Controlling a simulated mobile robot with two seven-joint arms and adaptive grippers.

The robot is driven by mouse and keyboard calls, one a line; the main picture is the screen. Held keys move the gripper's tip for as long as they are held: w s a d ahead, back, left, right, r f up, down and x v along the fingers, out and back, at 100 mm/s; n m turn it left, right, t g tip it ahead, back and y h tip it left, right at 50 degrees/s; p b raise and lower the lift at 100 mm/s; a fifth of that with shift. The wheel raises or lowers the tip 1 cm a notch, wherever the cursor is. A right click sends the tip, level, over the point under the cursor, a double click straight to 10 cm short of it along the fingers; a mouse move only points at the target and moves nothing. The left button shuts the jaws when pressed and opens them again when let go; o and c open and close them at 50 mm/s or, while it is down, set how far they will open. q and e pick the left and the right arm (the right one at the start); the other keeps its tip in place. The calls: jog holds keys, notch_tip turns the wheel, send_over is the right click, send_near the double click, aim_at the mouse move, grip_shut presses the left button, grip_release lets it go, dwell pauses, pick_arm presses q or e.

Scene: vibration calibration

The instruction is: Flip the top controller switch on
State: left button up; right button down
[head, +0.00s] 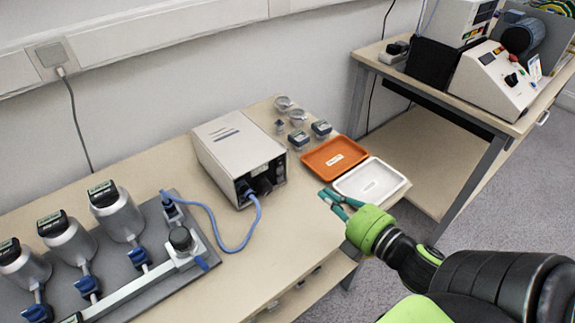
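On the right-hand table stand a white box (455,18) with a small dark display and a sloped white console (492,88) with a dark display, coloured sockets and a black knob. A beige box (238,150) with a blue cable stands on the near table. I cannot tell which unit the controller is, and no switch position can be read at this size. My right gripper (328,201) is over the front edge of the near table, beside the white tray. Its teal fingers are apart with nothing visible between them. My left gripper is out of view.
An orange tray (335,157) and a white tray (372,181) lie right of the beige box, with small metal parts behind them. Several cylindrical devices stand on a grey plate (190,283) at lower left. A gap with grey floor (465,245) lies right of the near table.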

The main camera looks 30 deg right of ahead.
send_near(281, 162)
jog(key=w, duration=0.6)
jog(key=shift+a+f+p, duration=0.15)
jog(key=shift+a+p, duration=0.1)
jog(key=shift+p, duration=0.05)
jog(key=shift+w+f, duration=0.15)
jog(key=shift+w, duration=0.4)
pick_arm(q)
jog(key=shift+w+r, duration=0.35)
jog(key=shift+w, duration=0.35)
